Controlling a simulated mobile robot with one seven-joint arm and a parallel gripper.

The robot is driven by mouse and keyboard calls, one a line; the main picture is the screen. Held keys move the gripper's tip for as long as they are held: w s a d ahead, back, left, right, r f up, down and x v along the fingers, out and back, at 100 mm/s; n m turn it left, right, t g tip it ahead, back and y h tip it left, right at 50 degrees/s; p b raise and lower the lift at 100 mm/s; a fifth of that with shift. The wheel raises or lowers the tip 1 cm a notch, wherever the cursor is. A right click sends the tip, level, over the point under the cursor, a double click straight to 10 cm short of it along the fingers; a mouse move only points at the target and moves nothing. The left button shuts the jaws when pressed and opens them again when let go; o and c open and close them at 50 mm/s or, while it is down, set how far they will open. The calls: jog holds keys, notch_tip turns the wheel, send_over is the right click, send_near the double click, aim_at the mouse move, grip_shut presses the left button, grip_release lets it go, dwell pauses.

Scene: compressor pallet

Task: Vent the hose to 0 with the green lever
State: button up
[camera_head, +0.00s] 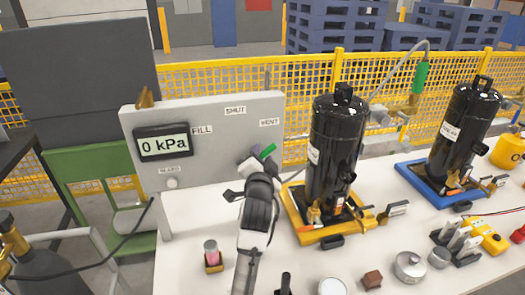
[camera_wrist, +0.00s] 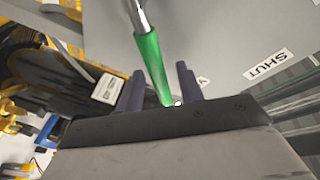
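The grey panel (camera_head: 225,108) carries a display (camera_head: 164,143) that reads 0 kPa. Its labels FILL (camera_head: 202,130), SHUT (camera_head: 235,111) and VENT (camera_head: 269,122) surround the lever area. The green lever (camera_head: 268,151) shows just below the VENT label, with its base hidden behind my gripper (camera_head: 256,160). In the wrist view the green lever (camera_wrist: 149,60) reaches between the two dark fingers of my gripper (camera_wrist: 163,88). The fingers stand apart, with a visible gap beside the lever. The SHUT label (camera_wrist: 267,65) is to the right there.
A black compressor (camera_head: 333,150) on a yellow tray (camera_head: 322,238) stands close right of my arm. Another (camera_head: 463,130) stands on a blue tray (camera_head: 425,180). A pink-topped item (camera_head: 211,252), a metal pot (camera_head: 409,266) and a brown block (camera_head: 372,279) sit on the white table.

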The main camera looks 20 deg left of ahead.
jog(key=shift+w+a, duration=0.1)
jog(key=shift+w, duration=0.3)
grip_shut()
